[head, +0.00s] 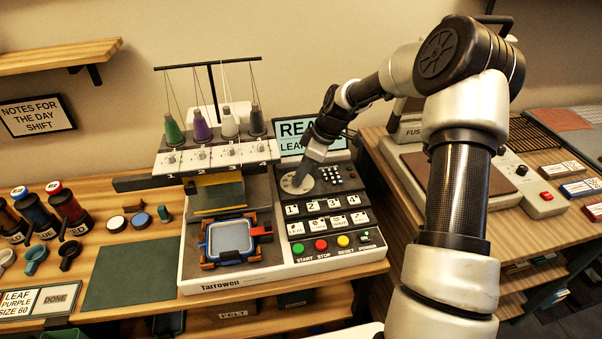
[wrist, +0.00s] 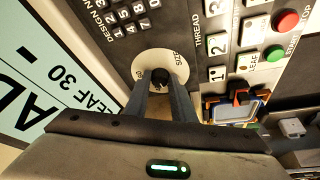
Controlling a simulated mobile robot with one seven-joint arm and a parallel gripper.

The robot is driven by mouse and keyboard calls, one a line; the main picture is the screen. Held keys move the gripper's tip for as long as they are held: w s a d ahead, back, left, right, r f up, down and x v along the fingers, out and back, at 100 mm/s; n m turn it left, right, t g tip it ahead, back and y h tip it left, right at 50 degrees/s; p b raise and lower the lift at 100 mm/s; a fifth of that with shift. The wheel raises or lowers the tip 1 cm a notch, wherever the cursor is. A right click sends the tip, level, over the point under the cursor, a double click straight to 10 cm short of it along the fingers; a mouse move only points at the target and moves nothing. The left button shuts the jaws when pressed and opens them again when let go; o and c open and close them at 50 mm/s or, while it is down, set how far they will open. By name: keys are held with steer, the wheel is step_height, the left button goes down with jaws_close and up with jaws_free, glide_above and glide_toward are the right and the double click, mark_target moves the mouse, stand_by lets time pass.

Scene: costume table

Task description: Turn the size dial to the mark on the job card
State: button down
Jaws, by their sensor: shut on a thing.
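The size dial (head: 291,186) is a pale round plate on the dark control panel of the embroidery machine. In the wrist view its plate (wrist: 176,62) carries a dark centre knob, with "SIZE" lettering at the right. My gripper (head: 302,178) reaches down to the dial, and in the wrist view its fingers (wrist: 161,77) are shut on the dark knob. The pointer and most scale marks are hidden or too small to read. The job card (head: 18,303) at the lower left reads LEAF, PURPLE, SIZE 60. The machine's screen (wrist: 40,75) shows "LEAF 30 -".
A number keypad (wrist: 128,15) sits beside the dial. Thread buttons (head: 292,210) and coloured start, stop and reset buttons (head: 320,245) lie below it. A blue hoop (head: 230,238) stands left of the panel. A fuse press (head: 470,172) is at the right.

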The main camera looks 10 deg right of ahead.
steer(key=m+b, duration=0.2)
steer(key=shift+s+a+f+m+t+h, duration=0.1)
steer(key=shift+s+m+t+h, duration=0.05)
steer(key=shift+m+t+h, duration=0.2)
steer(key=m+b, duration=0.1)
steer(key=m, duration=0.1)
steer(key=m+t+h+b, duration=0.1)
steer(key=m, duration=0.1)
steer(key=shift+s+a+m+t, duration=0.1)
steer(key=shift+a+m+t, duration=0.15)
steer(key=shift+m, duration=0.1)
steer(key=shift+m+h, duration=0.25)
steer(key=shift+m, duration=0.05)
steer(key=c, duration=1.5)
jaws_free()
steer(key=p+v, duration=0.1)
steer(key=v, duration=1.6)
steer(key=shift+d+r, duration=0.15)
steer(key=shift+r, duration=0.15)
